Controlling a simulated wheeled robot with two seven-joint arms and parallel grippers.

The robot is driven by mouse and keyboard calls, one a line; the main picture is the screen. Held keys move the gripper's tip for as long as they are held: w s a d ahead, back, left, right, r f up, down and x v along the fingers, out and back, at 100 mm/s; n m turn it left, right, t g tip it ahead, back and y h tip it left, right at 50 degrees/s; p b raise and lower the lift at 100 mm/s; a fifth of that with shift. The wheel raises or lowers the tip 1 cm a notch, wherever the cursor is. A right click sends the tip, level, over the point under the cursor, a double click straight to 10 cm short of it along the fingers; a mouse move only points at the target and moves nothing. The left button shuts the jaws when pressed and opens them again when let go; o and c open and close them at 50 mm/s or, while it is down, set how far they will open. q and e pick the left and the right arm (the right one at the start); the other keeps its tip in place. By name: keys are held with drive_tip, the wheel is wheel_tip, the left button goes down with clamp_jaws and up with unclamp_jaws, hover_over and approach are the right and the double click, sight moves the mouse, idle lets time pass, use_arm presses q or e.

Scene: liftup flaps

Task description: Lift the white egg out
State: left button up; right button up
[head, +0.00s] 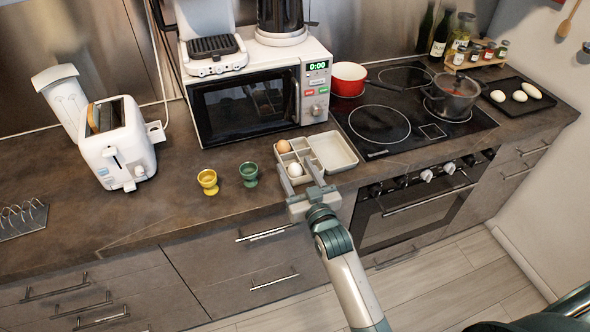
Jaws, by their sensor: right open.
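The white egg (295,170) sits in a front compartment of a beige divided egg box (301,144) on the counter. The box's lid (334,152) lies open to the right. A brown egg (284,147) sits in the back left compartment. My right gripper (298,178) is open at the front of the box, its two fingers reaching to either side of the white egg. I cannot tell whether they touch it. My left gripper is not in view.
A yellow egg cup (208,181) and a green egg cup (249,174) stand left of the box. A microwave (245,105) is behind it. The hob (380,124) with a red pot (348,79) is to the right. A toaster (118,145) stands at left.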

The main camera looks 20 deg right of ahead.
drive_tip(key=shift+w+p, duration=0.4)
drive_tip(key=shift+w, duration=0.15)
drive_tip(key=w+p, duration=0.1)
drive_tip(key=w, duration=0.2)
drive_tip(key=shift+w+a+f, duration=0.1)
drive_tip(key=shift+w, duration=0.15)
drive_tip(key=shift+w+f, duration=0.1)
drive_tip(key=shift+w, duration=0.2)
drive_tip(key=shift+s, duration=0.1)
drive_tip(key=c, duration=0.9)
